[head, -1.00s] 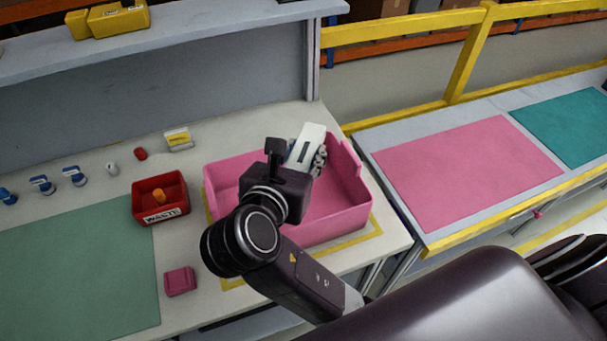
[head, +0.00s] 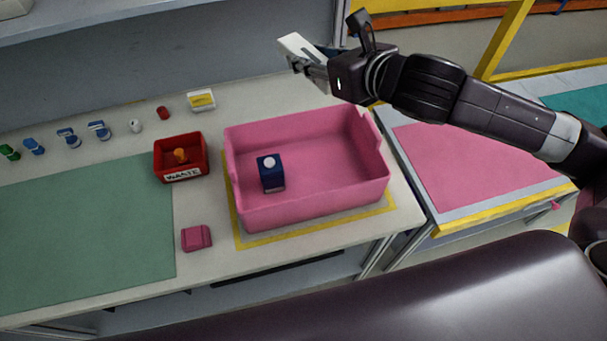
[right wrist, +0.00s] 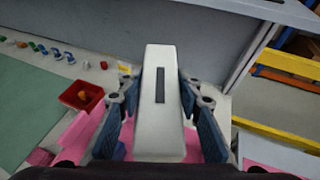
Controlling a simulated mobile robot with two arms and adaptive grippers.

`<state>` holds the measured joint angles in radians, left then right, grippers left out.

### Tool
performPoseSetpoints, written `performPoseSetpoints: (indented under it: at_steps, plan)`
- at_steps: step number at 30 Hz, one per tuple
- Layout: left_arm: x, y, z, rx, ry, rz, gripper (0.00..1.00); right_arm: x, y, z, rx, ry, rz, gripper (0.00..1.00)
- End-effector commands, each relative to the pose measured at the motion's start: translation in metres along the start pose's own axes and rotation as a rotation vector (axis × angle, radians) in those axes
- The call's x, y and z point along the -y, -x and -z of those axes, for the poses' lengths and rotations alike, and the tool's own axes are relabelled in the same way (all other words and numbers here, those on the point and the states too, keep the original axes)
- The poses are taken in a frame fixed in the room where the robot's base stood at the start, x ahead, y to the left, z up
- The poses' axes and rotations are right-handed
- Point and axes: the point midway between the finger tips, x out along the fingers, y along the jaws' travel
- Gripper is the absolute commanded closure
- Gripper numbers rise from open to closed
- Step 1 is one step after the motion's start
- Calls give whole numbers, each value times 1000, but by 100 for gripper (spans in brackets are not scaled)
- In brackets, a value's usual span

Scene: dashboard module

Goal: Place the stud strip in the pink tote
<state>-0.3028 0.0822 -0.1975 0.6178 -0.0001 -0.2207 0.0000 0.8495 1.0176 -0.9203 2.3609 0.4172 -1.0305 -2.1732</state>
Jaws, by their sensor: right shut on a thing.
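The pink tote (head: 310,208) stands on the workbench in the head view. Inside it, toward the left, is a dark blue block (head: 272,179) with a white round top. My right gripper (head: 315,68) is raised above and behind the tote, at its back edge. It is shut on a long white block (head: 297,45), which looks like the stud strip, though no studs show. In the right wrist view the white block (right wrist: 160,125) has a dark slot in its face and sits between the fingers of my right gripper (right wrist: 161,88). My left gripper is not in view.
A red waste bin (head: 181,160) stands left of the tote, with a small pink block (head: 196,238) in front. Several small parts line the back, near a white-and-yellow box (head: 201,100). A grey back panel (head: 150,70) rises behind. The green mat (head: 80,225) is clear.

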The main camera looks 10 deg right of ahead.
Motion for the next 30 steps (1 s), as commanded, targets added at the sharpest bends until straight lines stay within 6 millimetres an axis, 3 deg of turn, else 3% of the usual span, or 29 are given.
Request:
performPoseSetpoints:
  at_steps: [6,11,24,30]
  plan:
    - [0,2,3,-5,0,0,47,13,26,-7,2,21,-43,93]
    - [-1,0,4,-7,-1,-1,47,14,29,2,-2,20,-52,93]
    - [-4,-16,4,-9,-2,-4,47,13,-14,108,-7,18,-52,93]
    - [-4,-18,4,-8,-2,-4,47,14,-28,137,-2,20,-51,93]
